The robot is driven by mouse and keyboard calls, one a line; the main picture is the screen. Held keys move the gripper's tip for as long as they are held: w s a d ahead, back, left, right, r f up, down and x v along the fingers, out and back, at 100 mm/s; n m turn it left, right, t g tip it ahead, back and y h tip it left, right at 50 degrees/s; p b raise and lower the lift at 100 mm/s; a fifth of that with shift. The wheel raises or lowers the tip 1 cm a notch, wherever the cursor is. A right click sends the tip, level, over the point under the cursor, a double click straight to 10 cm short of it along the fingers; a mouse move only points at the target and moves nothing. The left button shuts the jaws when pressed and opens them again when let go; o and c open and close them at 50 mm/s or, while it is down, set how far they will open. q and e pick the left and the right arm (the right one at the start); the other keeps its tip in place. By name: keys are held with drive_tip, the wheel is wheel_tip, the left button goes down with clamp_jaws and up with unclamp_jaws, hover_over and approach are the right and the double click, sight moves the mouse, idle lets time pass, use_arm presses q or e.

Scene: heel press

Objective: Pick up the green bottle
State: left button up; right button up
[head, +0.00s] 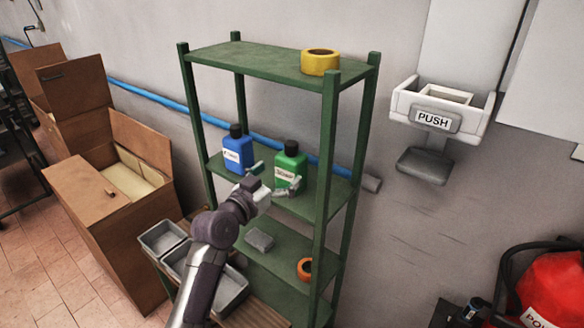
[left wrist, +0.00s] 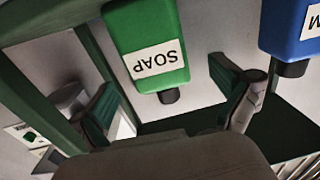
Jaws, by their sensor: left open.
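The green bottle (head: 291,160) with a black cap stands upright on the middle shelf of the green rack. In the left wrist view the green bottle (left wrist: 142,28) appears upside down, with its white SOAP label facing me. My left gripper (head: 273,179) is open at the front of this bottle, low on its body. In the left wrist view the fingers of the left gripper (left wrist: 165,82) are spread to either side of the bottle's line, with nothing held. I cannot tell how far the bottle is between them. My right gripper is not in view.
A blue bottle (head: 237,153) stands close to the left of the green one and also shows in the left wrist view (left wrist: 288,25). Rack posts (head: 325,190) stand close on the right. Yellow tape (head: 320,62) is on top; orange tape (head: 304,269) and a grey block (head: 260,239) lie below.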

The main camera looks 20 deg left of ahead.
sight(284, 169)
use_arm(q)
drive_tip(key=shift+w+d+r, duration=0.1)
drive_tip(key=shift+w+r, duration=0.05)
drive_tip(key=shift+w, duration=0.2)
drive_tip(key=p+x, duration=0.2)
drive_tip(key=x, duration=0.1)
drive_tip(key=shift+w+d, duration=0.2)
drive_tip(key=shift+w, duration=0.05)
drive_tip(key=shift+w+d, duration=0.2)
drive_tip(key=shift+w, duration=0.3)
drive_tip(key=shift+s+a, duration=0.1)
drive_tip(key=shift+c, duration=1.2)
drive_tip(key=c, duration=1)
drive_tip(key=shift+c, duration=0.4)
